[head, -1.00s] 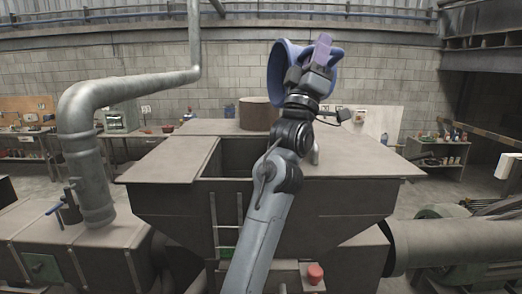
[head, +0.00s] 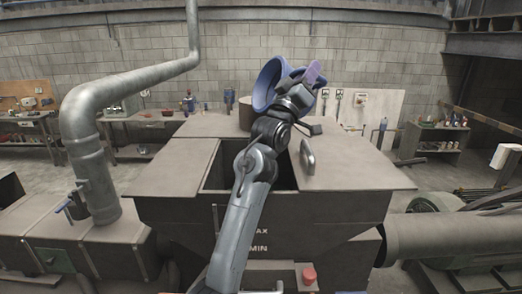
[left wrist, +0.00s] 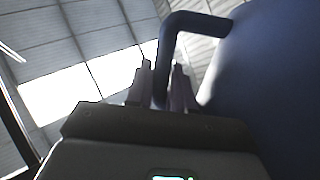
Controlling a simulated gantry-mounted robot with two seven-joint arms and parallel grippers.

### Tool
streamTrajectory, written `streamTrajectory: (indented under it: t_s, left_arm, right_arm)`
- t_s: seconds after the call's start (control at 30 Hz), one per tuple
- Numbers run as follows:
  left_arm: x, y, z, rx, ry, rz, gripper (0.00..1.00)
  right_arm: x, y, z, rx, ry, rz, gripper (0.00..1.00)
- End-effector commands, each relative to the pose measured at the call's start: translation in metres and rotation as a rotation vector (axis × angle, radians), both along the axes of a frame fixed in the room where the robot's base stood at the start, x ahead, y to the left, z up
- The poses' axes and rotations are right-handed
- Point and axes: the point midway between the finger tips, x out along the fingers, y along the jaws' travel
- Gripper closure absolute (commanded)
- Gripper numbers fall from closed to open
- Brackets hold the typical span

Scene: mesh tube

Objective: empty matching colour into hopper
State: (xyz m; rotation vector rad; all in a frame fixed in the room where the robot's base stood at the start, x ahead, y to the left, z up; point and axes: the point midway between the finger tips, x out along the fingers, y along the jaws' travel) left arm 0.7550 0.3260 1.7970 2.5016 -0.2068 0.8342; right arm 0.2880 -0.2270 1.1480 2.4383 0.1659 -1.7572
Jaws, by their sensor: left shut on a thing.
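A blue vessel with a handle (head: 264,86) is held up above the back of the hopper in the head view, tilted with its wide mouth toward the left. Its dark blue side (left wrist: 270,85) fills the right of the left wrist view. My left gripper (head: 312,75), with purplish fingers, is shut on the vessel's handle (left wrist: 185,24). The vessel's contents cannot be seen. The hopper (head: 350,178) is a big grey-brown metal box with a dark open hatch (head: 222,172) in its top, partly hidden by my left arm. My right gripper is not in view.
A metal grip (head: 307,155) stands up on the hopper top, right of the hatch. A brown cylinder (head: 245,112) stands behind the vessel. A thick pipe (head: 85,130) rises at left. A red button (head: 309,275) is at the front. Benches line the back wall.

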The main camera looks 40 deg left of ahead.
Motion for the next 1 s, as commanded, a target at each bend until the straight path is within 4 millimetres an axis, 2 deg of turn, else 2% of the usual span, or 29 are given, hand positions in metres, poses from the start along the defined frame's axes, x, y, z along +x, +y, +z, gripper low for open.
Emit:
streamTrajectory:
  t_s: [0.03, 0.3, 0.33, 0.6, 1.0]
  left_arm:
    - [0.006, 0.026, -0.010, -0.001, 0.044, 0.034, 1.00]
    - [0.017, 0.015, -0.010, 0.090, 0.203, 0.039, 1.00]
    - [0.017, 0.011, -0.015, 0.103, 0.224, 0.037, 1.00]
    - [0.020, -0.024, -0.022, 0.230, 0.444, 0.016, 1.00]
    - [0.036, -0.076, -0.039, 0.391, 0.696, -0.015, 1.00]
  right_arm:
    - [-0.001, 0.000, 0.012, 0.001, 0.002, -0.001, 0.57]
    - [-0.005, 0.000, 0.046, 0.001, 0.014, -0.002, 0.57]
    - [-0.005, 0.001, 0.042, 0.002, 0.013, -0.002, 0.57]
    - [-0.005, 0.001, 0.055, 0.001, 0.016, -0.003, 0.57]
    - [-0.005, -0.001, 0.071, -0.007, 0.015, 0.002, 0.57]
